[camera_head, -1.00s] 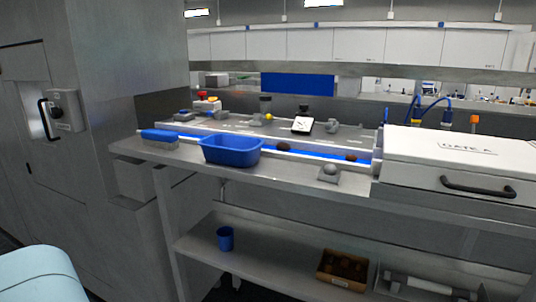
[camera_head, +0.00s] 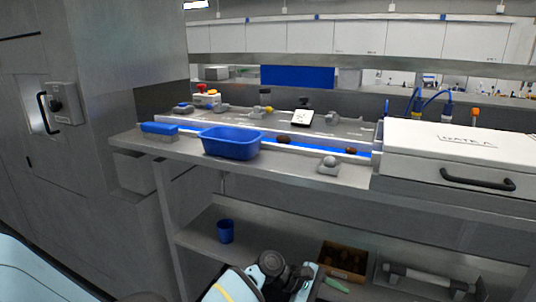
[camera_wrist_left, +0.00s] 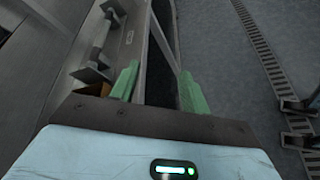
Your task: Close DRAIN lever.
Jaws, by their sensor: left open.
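No DRAIN label is readable, so I cannot tell for sure which part is the DRAIN lever. A grey bar-like fitting (camera_head: 430,280) lies in a shallow pale tray on the lower shelf at the right; a similar bar on a pale panel (camera_wrist_left: 100,42) shows at the upper left of the left wrist view. My left gripper (camera_wrist_left: 158,84) has two green fingers, spread apart with nothing between them. In the head view one green finger (camera_head: 338,285) shows at the bottom, in front of the lower shelf and left of the bar. My right gripper is out of view.
The steel bench (camera_head: 290,172) holds a blue bin (camera_head: 231,147), small controls and a white lidded box (camera_head: 450,145) with a black handle. On the shelf are a blue cup (camera_head: 225,231) and a brown box (camera_head: 342,262). A wall unit with a black handle (camera_head: 43,112) stands left.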

